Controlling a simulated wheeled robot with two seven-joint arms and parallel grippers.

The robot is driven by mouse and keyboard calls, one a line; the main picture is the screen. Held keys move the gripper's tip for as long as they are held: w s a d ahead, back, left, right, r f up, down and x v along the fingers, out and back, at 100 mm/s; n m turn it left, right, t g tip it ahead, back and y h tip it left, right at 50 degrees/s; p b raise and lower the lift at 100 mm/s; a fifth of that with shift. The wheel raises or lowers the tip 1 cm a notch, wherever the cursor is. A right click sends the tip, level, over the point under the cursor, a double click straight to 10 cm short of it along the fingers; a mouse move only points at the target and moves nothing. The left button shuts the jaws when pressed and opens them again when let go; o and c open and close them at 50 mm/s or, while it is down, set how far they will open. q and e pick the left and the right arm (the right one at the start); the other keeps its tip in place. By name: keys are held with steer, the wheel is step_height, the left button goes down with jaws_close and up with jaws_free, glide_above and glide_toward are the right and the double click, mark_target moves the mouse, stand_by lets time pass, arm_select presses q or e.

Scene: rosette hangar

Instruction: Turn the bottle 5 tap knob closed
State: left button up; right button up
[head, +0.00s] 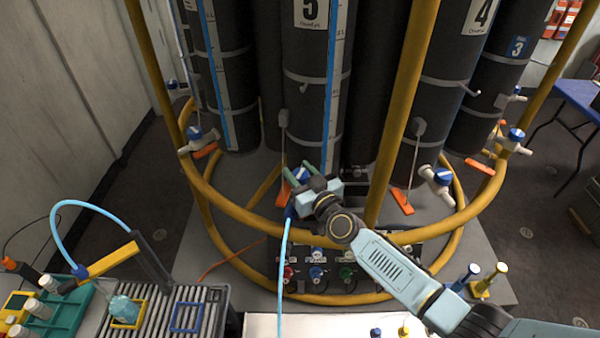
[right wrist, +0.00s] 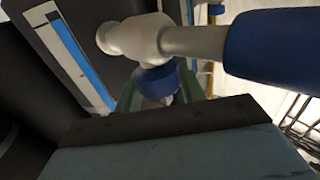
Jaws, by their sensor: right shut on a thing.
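Bottle 5 (head: 305,100) is a dark upright cylinder at the top centre of the head view, with a "5" label (head: 313,12) and a blue-and-white level strip. Its tap sits low at its front, with a blue knob (head: 299,174) mostly covered by my right gripper (head: 297,171). In the right wrist view the pale tap body (right wrist: 135,38) runs across the top, and the blue knob (right wrist: 157,79) lies between my two green fingers (right wrist: 160,92). My right gripper is shut on this knob. The knob's exact angle is hard to tell. My left gripper is out of view.
A yellow ring rail (head: 250,217) circles the bottles, with a yellow post (head: 402,110) right of my gripper. A blue hose (head: 284,265) hangs from the tap. Bottle 4's tap (head: 437,178) stands to the right. A panel with coloured connectors (head: 318,272) is below.

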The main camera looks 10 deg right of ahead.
steer(key=shift+a+r+m+t+h+p, duration=0.1)
steer(key=shift+m+t+h+p, duration=0.1)
steer(key=shift+m+h+p, duration=0.65)
steer(key=shift+a+r+m+t+h+p, duration=0.15)
steer(key=shift+m+h+p, duration=0.3)
steer(key=shift+h+p, duration=0.7)
steer(key=shift+d+f+m+h+p, duration=0.1)
steer(key=shift+f+m+h+p, duration=0.05)
steer(key=shift+m+h+p, duration=0.8)
steer(key=shift+f+m+h, duration=0.1)
steer(key=shift+m+h, duration=0.35)
steer(key=shift+h, duration=0.8)
steer(key=shift+d+m+h+b, duration=0.15)
steer(key=shift+m+h+b, duration=0.3)
steer(key=shift+m+h, duration=0.95)
steer(key=shift+g+h, duration=0.45)
steer(key=shift+h, duration=0.05)
steer(key=o, duration=1)
steer(key=shift+c, duration=0.2)
steer(key=shift+d+n+y, duration=0.1)
steer(key=shift+n+y, duration=0.2)
